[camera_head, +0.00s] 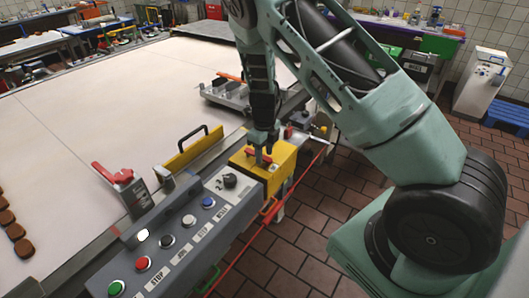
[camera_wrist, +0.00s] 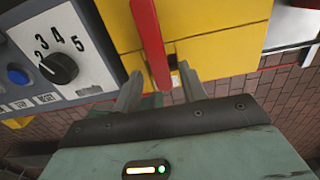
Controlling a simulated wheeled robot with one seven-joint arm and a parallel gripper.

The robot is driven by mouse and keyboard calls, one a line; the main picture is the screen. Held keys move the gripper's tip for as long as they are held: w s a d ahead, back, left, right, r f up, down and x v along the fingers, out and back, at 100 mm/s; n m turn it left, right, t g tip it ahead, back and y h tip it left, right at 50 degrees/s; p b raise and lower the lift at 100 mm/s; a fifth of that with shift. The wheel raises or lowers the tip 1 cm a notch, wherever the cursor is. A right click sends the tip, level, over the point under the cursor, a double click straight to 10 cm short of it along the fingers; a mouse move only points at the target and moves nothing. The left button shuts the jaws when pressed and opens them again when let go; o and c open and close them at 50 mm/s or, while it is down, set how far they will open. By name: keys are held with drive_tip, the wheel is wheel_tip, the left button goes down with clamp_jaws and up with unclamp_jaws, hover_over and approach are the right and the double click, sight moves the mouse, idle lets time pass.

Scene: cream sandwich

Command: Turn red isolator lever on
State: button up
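A red lever (camera_wrist: 150,42) sits on the front of a yellow box (camera_wrist: 225,40) in the wrist view. In the head view this yellow box (camera_head: 283,157) stands at the right end of the grey control panel, with the red lever (camera_head: 265,158) mostly behind my gripper. My gripper (camera_wrist: 160,75) is open, its two fingers on either side of the lever's near end, with gaps visible. In the head view my gripper (camera_head: 259,148) points down at the box. Whether a finger touches the lever cannot be told.
The grey control panel (camera_head: 187,222) has coloured buttons and a black numbered dial (camera_wrist: 59,68) just left of the box. Another red handle (camera_head: 113,174) stands farther left, beside a yellow plate (camera_head: 187,152). A metal fixture (camera_head: 228,93) lies behind. Tiled floor is at right.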

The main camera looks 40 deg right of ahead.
sight(264, 157)
wheel_tip(264, 157, up, 17)
drive_tip(key=b, duration=0.2)
drive_tip(key=shift+r, duration=0.2)
idle(0.7)
drive_tip(key=s+a+n+g+y+b, duration=0.1)
drive_tip(key=s+a+n, duration=0.6)
drive_tip(key=a+n, duration=0.25)
drive_tip(key=s+a+n+y+b, duration=0.1)
drive_tip(key=s+a+n, duration=0.5)
drive_tip(key=a+n, duration=0.35)
drive_tip(key=s+a+n+b, duration=0.1)
drive_tip(key=s+a+n, duration=0.2)
drive_tip(key=s+n, duration=0.6)
drive_tip(key=s+a+n+t+h, duration=0.1)
drive_tip(key=s+a+n, duration=0.2)
drive_tip(key=s+n, duration=0.5)
drive_tip(key=n, duration=0.4)
drive_tip(key=shift+s+f+b, duration=0.35)
drive_tip(key=shift+b, duration=0.05)
